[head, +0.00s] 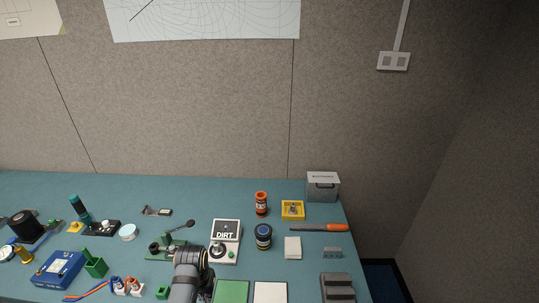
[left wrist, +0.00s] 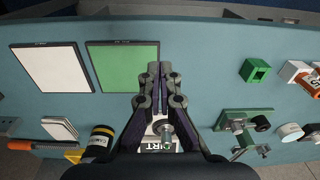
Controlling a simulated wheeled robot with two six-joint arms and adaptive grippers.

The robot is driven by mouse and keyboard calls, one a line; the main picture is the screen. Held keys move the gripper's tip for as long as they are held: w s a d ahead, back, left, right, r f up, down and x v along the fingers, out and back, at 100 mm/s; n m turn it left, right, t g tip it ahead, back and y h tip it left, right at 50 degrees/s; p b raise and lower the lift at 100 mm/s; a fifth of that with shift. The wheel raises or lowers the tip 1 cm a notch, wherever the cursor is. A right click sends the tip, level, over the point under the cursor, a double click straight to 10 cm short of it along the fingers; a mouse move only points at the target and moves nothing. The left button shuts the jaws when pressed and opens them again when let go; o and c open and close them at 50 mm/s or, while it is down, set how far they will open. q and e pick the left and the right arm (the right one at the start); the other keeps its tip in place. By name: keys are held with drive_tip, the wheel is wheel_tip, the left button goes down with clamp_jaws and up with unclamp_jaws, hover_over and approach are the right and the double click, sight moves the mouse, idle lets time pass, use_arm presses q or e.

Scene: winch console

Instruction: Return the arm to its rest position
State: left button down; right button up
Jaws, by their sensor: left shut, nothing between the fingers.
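My left gripper (left wrist: 154,78) is shut and empty in the left wrist view, its two dark fingers together. In the head view my left arm comes up from the bottom edge in front of the table, and its fingertips are hidden. Just right of it stands a light grey console (head: 226,229) with a "DIRT" display, a dark round knob and a green button. In the left wrist view part of the console's display (left wrist: 160,147) shows behind the fingers. A green-based winch with a crank (head: 160,251) stands left of my wrist, also in the left wrist view (left wrist: 245,122). My right gripper is not in view.
A green panel (head: 231,292) and a white panel (head: 270,292) lie at the front. A dark jar (head: 263,232), orange jar (head: 261,198), yellow tray (head: 293,204) and orange-handled tool (head: 330,227) lie right. A blue box (head: 58,264) is left.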

use_arm(q)
drive_tip(key=s+a+r+m+t, duration=0.1)
drive_tip(key=s+a+r, duration=0.2)
drive_tip(key=s, duration=0.5)
drive_tip(key=s+a+r+t, duration=0.2)
drive_tip(key=s+r, duration=0.2)
drive_tip(key=s, duration=0.3)
wheel_tip(320, 180, down, 33)
drive_tip(key=s+a+g+b, duration=0.1)
drive_tip(key=s+a+b, duration=0.15)
drive_tip(key=b, duration=0.45)
drive_tip(key=s+f+b, duration=0.3)
drive_tip(key=s+f, duration=0.6)
drive_tip(key=f, duration=0.2)
drive_tip(key=s+a+f+g+b, duration=0.1)
drive_tip(key=s+f+b, duration=0.2)
drive_tip(key=s+f, duration=0.6)
wheel_tip(320, 180, down, 3)
drive_tip(key=shift+s+f+g+y, duration=0.1)
drive_tip(key=shift+s+g+y, duration=0.2)
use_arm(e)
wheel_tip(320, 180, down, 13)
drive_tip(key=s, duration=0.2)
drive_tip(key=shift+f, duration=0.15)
